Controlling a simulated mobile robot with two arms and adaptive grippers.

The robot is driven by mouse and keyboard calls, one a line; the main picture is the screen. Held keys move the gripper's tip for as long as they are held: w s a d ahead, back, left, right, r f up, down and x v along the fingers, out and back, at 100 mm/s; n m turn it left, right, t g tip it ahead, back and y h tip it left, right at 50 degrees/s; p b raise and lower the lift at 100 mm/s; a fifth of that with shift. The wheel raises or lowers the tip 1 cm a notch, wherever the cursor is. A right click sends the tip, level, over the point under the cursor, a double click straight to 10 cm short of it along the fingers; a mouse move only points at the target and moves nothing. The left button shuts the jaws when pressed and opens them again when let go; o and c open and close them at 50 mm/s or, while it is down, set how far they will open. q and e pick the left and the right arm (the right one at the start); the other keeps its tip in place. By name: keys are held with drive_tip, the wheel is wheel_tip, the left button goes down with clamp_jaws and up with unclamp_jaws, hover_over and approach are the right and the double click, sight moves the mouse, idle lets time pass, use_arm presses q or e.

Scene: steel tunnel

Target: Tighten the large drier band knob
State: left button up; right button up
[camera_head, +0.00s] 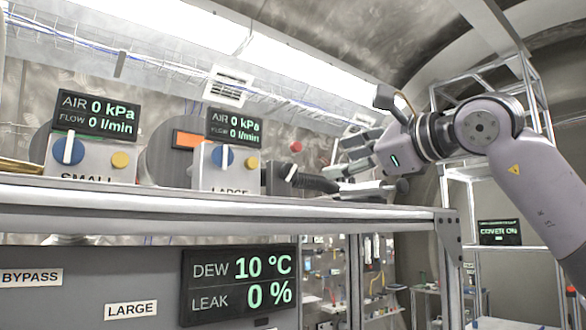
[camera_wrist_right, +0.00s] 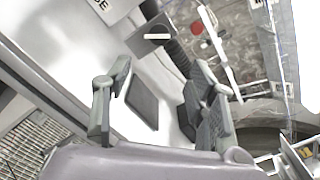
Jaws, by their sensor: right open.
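The drier unit marked LARGE (camera_head: 207,178) stands on the shelf in the head view, with a blue knob (camera_head: 222,156) and a yellow knob (camera_head: 252,163) on its front. A dark ribbed hose (camera_head: 312,182) shows at its right, and also in the wrist view (camera_wrist_right: 178,52). I cannot tell which part is the band knob. My right gripper (camera_head: 335,168) is open, right of the unit and close to the hose. In the wrist view its fingers (camera_wrist_right: 160,78) are apart, with a dark flat patch (camera_wrist_right: 142,102) visible between them. My left gripper is out of view.
The unit marked SMALL (camera_head: 88,168) stands at the left. The metal shelf edge (camera_head: 260,213) runs below the units. A red round part (camera_head: 296,146) shows behind, near the wall. A panel (camera_head: 240,283) below reads DEW 10 °C and LEAK 0 %. A rack stands at the right.

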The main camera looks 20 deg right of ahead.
drive_tip(key=p, duration=0.2)
approach(292, 173)
drive_tip(key=shift+w+a+r, duration=0.15)
drive_tip(key=shift+w+r, duration=0.15)
drive_tip(key=shift+w, duration=0.15)
drive_tip(key=p+x, duration=0.4)
drive_tip(key=x, duration=0.3)
drive_tip(key=shift+w+f, duration=0.1)
drive_tip(key=shift+w+a+f, duration=0.15)
drive_tip(key=shift+w+a, duration=0.05)
drive_tip(key=shift+w, duration=0.35)
drive_tip(key=shift+c, duration=1.2)
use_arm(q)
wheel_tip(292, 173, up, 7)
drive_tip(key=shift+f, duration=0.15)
use_arm(e)
drive_tip(key=c, duration=0.9)
